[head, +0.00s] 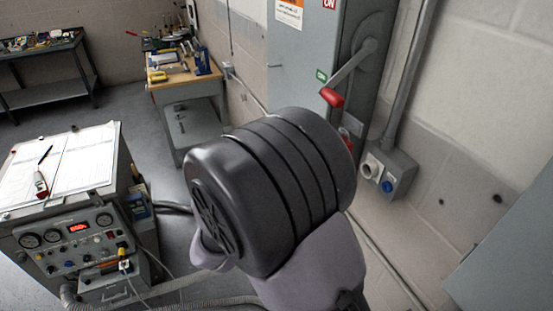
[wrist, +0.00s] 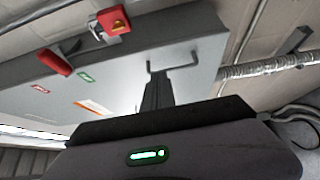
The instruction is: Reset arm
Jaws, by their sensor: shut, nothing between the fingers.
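My arm fills the middle of the head view, with a big black ribbed joint in front of the wall. My gripper is hidden in that view. In the wrist view my gripper (wrist: 157,88) is seen from behind its dark body, which has a green light. Its fingers are together and empty, in front of the grey electrical cabinet (wrist: 120,75). The cabinet also shows in the head view (head: 305,65), with a red-tipped switch lever (head: 333,96) on its side. The lever's red grip (wrist: 56,62) and a red block (wrist: 113,21) show in the wrist view.
A grey test cart (head: 80,245) with dials and papers (head: 60,165) stands at lower left, cables beside it on the floor. A workbench (head: 185,85) with tools and a dark tool table (head: 45,85) stand behind. A socket box (head: 388,175) is on the right wall.

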